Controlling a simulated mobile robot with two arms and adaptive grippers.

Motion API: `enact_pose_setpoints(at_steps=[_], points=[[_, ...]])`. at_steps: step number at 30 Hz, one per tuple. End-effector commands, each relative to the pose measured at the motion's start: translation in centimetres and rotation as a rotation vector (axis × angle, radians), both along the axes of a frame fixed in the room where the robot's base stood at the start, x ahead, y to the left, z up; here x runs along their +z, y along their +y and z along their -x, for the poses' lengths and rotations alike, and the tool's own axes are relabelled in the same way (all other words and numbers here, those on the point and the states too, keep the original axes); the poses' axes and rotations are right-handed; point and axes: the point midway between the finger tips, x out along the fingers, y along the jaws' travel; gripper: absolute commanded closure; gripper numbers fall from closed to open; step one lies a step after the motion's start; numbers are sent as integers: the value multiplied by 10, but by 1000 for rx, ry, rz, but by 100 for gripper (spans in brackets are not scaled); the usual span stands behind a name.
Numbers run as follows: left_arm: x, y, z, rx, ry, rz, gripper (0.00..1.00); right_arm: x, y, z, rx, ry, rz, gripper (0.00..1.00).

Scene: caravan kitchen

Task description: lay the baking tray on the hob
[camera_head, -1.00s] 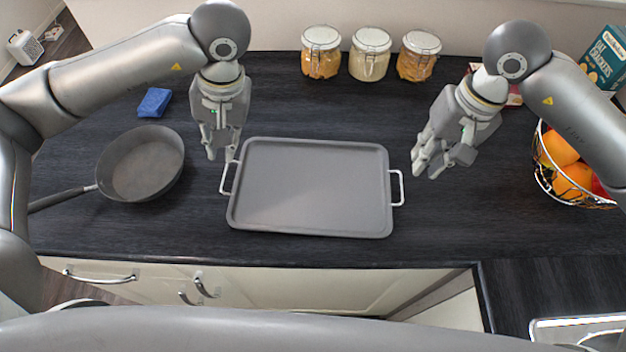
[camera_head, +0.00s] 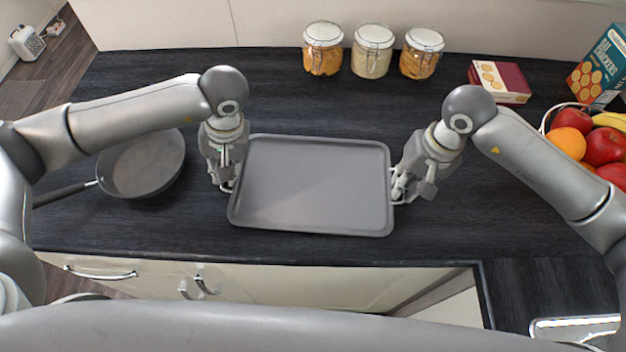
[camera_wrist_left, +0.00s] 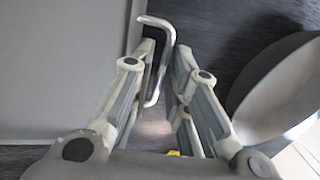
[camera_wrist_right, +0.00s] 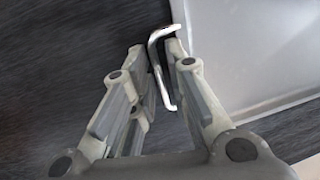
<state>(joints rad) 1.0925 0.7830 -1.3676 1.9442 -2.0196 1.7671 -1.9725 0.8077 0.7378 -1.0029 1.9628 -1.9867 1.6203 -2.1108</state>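The grey rectangular baking tray (camera_head: 312,185) lies flat on the dark worktop, with a metal handle at each short end. My left gripper (camera_head: 229,184) is at its left handle. In the left wrist view that handle (camera_wrist_left: 168,28) stands between the spread fingers. My right gripper (camera_head: 402,193) is at the right handle. In the right wrist view that handle (camera_wrist_right: 158,36) lies between the fingers, with a gap around it. Both grippers look open. In the head view the grippers largely hide the handles. I see no hob in these views.
A frying pan (camera_head: 142,164) stands left of the tray, close to my left arm. Several jars (camera_head: 372,50) stand at the back. A red box (camera_head: 500,80), a cracker box (camera_head: 598,68) and a fruit basket (camera_head: 546,120) are at the right. The worktop's front edge runs close below the tray.

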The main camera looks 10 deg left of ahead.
Motion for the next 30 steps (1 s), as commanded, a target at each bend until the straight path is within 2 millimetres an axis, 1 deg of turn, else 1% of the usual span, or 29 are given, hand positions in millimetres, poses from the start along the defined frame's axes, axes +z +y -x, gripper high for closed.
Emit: enact_pose_setpoints(at_steps=[4,5,8,9,23,26,30], points=[[0,0,0,0,0,0,84,0,0,0,0,0,0,84],[0,0,0,0,0,0,86,0,0,0,0,0,0,87],[0,0,0,0,0,0,99,0,0,0,0,0,0,99],[0,0,0,0,0,0,100,0,0,0,0,0,0,100],[2,0,-1,1,-1,0,100,2,0,0,0,-1,0,100],[5,0,-1,0,-1,0,100,5,0,0,0,-1,0,100],[14,0,-1,0,-1,0,100,14,0,0,-1,-1,0,100]])
